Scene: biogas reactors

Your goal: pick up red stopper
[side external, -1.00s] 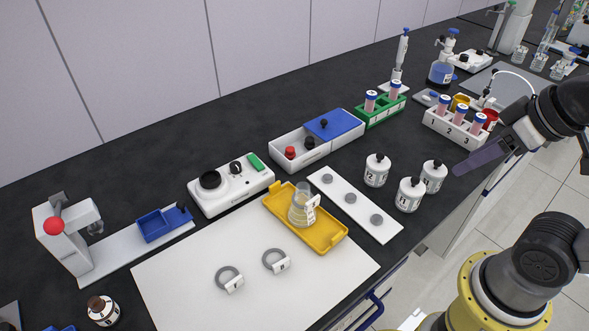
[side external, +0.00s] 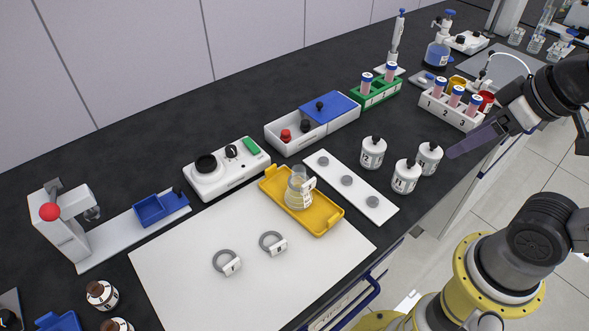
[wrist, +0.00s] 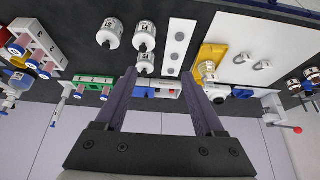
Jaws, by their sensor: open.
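The red stopper (side external: 286,135) stands upright in the open left part of a white tray (side external: 290,149), beside a black stopper (side external: 305,125). A blue lid (side external: 330,105) covers the tray's right part. My gripper (side external: 453,152) is well to the right of the stopper, above the bench's front edge, beyond the white bottles. In the wrist view my gripper (wrist: 160,73) is open, its two dark fingers apart with nothing held between them.
Several white bottles (side external: 405,177) with black caps stand between my gripper and the tray. A white strip with grey discs (side external: 347,181) and a yellow tray with a flask (side external: 325,222) lie in front. A green rack (side external: 375,93) and a white numbered rack (side external: 452,112) hold tubes.

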